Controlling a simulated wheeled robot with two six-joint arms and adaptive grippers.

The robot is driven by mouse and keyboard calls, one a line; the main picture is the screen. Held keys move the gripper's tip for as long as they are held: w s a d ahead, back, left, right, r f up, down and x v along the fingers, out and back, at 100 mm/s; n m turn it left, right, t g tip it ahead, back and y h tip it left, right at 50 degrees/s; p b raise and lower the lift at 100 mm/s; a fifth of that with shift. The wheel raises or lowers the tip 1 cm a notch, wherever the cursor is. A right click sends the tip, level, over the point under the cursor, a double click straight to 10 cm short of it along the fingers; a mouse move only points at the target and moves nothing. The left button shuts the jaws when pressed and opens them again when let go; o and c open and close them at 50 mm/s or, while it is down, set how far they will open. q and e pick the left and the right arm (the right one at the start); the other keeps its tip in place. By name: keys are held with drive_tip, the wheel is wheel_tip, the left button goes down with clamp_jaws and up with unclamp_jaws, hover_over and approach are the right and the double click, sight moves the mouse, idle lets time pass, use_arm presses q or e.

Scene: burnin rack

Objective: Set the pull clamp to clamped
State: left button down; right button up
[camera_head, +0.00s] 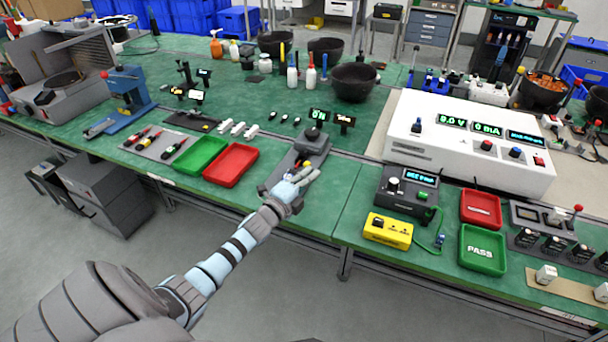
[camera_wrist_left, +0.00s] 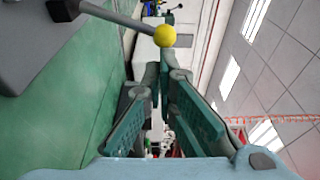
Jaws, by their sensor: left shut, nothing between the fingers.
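A grey clamp device (camera_head: 308,145) sits on the green bench near its front edge, in the middle of the head view. In the left wrist view a grey lever (camera_wrist_left: 115,14) with a yellow ball knob (camera_wrist_left: 165,36) reaches in from the upper left. My left gripper (camera_head: 308,176) is at the front of the device, close to the yellow knob. In the left wrist view its fingers (camera_wrist_left: 160,70) are shut and empty, with the knob just beyond the tips. I cannot tell whether they touch it. My arm and hand hide part of the device's front. My right gripper is not in view.
A red tray (camera_head: 231,166) and a green tray (camera_head: 202,155) lie to the left of the clamp. A dark meter box (camera_head: 407,192) and a yellow box (camera_head: 388,231) stand to the right. Small displays (camera_head: 319,115) stand behind. The green bench just right of the clamp is clear.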

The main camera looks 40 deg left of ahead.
use_arm(q)
drive_tip(key=shift+a+n, duration=0.1)
drive_tip(key=shift+n, duration=0.2)
drive_tip(key=a+n, duration=0.1)
drive_tip(key=a+r+n, duration=0.1)
drive_tip(key=n, duration=0.1)
drive_tip(key=s+a+n+t+b, duration=0.1)
drive_tip(key=shift+a+r+n, duration=0.2)
drive_tip(key=shift+a+n, duration=0.1)
drive_tip(key=a+n, duration=0.1)
drive_tip(key=a+n+y, duration=0.1)
drive_tip(key=n, duration=0.1)
drive_tip(key=shift+s+t+b, duration=0.25)
drive_tip(key=shift+t+b, duration=0.05)
drive_tip(key=shift+b, duration=0.1)
drive_tip(key=n, duration=0.1)
drive_tip(key=a+n, duration=0.1)
drive_tip(key=shift+s+a+f+n+y+b, duration=0.2)
drive_tip(key=shift+a+n+y+b, duration=0.1)
drive_tip(key=shift+y+b, duration=0.1)
drive_tip(key=shift+s+a+f+b, duration=0.15)
drive_tip(key=shift+a+b, duration=0.1)
drive_tip(key=shift+a, duration=0.15)
drive_tip(key=shift+s+a+f+b, duration=0.15)
drive_tip(key=shift+a+b, duration=0.1)
drive_tip(key=shift+a, duration=0.15)
